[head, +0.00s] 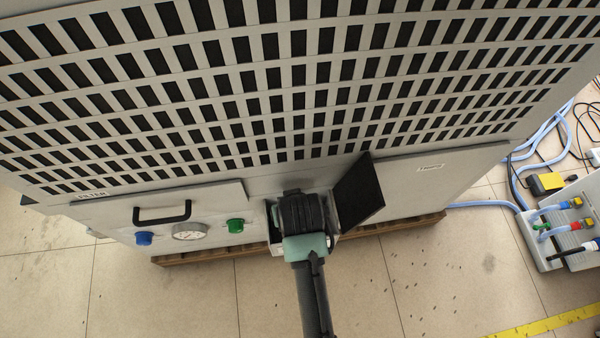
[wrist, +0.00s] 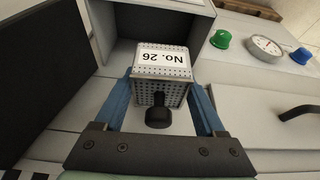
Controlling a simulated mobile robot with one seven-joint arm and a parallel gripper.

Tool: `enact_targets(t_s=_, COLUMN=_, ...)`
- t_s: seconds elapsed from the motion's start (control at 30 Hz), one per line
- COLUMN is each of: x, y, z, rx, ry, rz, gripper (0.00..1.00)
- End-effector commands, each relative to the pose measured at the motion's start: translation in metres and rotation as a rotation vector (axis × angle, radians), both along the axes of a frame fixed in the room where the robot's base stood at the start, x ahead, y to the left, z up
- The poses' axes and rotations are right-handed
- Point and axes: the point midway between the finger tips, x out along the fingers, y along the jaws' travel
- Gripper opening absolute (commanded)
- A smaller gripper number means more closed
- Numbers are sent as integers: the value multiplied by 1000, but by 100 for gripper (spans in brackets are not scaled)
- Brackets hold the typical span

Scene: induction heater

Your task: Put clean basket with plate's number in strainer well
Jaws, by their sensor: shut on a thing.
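A perforated metal basket (wrist: 178,92) with a white label reading "No. 26", upside down in the wrist view, sits between the blue fingers of my gripper (wrist: 160,85). A black knob (wrist: 158,115) sticks out of its near face. My gripper is shut on the basket, at the mouth of an open box-like well (wrist: 125,35) in the cabinet front. In the head view my gripper (head: 297,212) covers most of the well, and the basket is hidden. How deep the basket sits in the well is unclear. A small plate (head: 430,167) on the cabinet is unreadable.
A black door (head: 359,195) stands open right of the well. Left of it are a green knob (head: 235,226), a gauge (head: 190,232), a blue knob (head: 143,238) and a black handle (head: 162,214). Hoses and a connector block (head: 565,235) lie at right.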

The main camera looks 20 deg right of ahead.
Motion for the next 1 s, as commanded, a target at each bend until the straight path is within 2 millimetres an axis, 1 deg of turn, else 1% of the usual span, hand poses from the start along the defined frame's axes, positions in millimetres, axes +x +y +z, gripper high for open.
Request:
enact_targets(t_s=0.03, x=3, y=-5, z=-20, rx=0, ry=-5, rz=-11, gripper=9)
enact_targets(t_s=0.2, x=5, y=-16, z=-34, rx=4, ry=-6, rz=-38, gripper=9)
enact_targets(t_s=0.37, x=6, y=-20, z=-40, rx=6, ry=-4, rz=-48, gripper=9)
enact_targets(t_s=0.47, x=5, y=-20, z=-55, rx=7, ry=-3, rz=-50, gripper=9)
enact_targets(t_s=0.5, x=5, y=-20, z=-63, rx=8, ry=-1, rz=-51, gripper=9)
enact_targets(t_s=0.63, x=5, y=-20, z=-87, rx=7, ry=-3, rz=-50, gripper=9)
enact_targets(t_s=0.7, x=5, y=-20, z=-95, rx=7, ry=-3, rz=-50, gripper=9)
enact_targets(t_s=0.87, x=6, y=-20, z=-105, rx=7, ry=-4, rz=-50, gripper=9)
enact_targets(t_s=1.0, x=5, y=-20, z=-125, rx=7, ry=-3, rz=-50, gripper=9)
